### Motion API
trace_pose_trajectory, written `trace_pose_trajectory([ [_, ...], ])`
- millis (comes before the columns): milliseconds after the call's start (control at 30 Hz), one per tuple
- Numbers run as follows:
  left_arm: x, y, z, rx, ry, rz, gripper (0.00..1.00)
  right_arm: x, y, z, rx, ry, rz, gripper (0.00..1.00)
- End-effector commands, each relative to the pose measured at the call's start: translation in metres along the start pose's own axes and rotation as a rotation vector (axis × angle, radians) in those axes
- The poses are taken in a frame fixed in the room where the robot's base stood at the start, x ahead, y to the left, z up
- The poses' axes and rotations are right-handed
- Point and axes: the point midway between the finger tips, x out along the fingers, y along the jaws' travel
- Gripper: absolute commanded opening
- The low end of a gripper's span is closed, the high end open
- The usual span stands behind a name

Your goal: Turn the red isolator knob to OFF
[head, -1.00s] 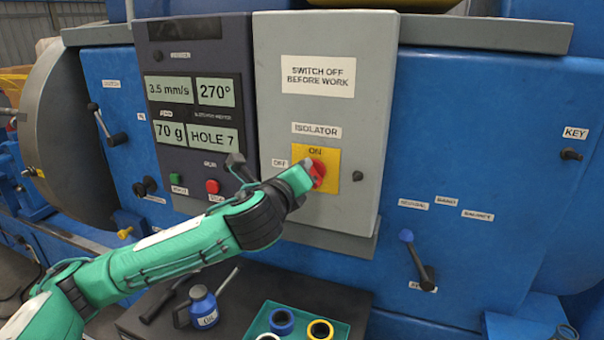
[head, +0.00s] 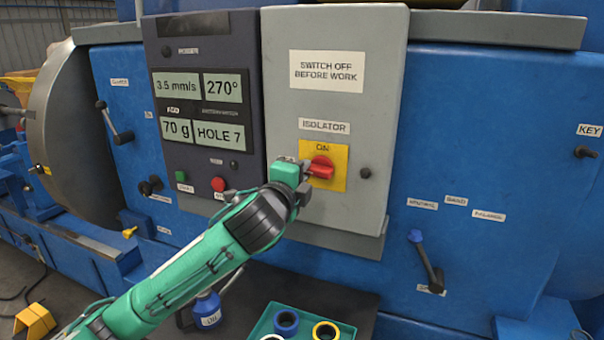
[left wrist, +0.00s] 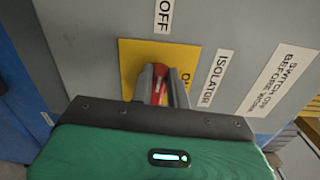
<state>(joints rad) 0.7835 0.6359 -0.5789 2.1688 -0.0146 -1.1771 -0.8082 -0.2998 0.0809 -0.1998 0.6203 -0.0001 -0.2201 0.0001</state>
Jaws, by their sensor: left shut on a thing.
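The red isolator knob (head: 321,167) sits on a yellow plate (head: 338,181) on the grey isolator box (head: 330,100). ON is printed above the knob. My left gripper (head: 306,171) reaches it from the left and is shut on it. In the left wrist view the knob (left wrist: 160,90) shows as a red strip between the two fingers. Its grip lies roughly sideways, in line with the OFF label (left wrist: 164,14). My right gripper is not in view.
Left of the box is a dark display panel (head: 205,145) with a green and a red button (head: 218,184). A blue-knobbed lever (head: 428,262) is at lower right. Below are a blue can (head: 207,311) and a green tray (head: 262,327) with rings.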

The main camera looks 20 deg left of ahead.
Motion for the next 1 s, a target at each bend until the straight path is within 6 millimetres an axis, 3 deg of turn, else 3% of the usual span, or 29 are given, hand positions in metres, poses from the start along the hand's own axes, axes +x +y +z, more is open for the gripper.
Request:
trace_pose_trajectory([
  [733, 0.0001, 0.0022, -0.0001, -0.091, 0.0, 0.0, 0.0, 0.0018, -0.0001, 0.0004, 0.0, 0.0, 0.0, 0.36],
  [767, 0.0001, 0.0022, -0.0001, -0.091, 0.0, 0.0, 0.18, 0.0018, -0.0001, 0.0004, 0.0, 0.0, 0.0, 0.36],
  [867, 0.0001, 0.0022, -0.0001, -0.09, 0.0, 0.0, 0.38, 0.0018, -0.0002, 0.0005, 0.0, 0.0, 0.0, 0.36],
  [1000, 0.0001, 0.0022, -0.0001, -0.09, 0.0, 0.0, 0.38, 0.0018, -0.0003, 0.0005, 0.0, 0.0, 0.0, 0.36],
])
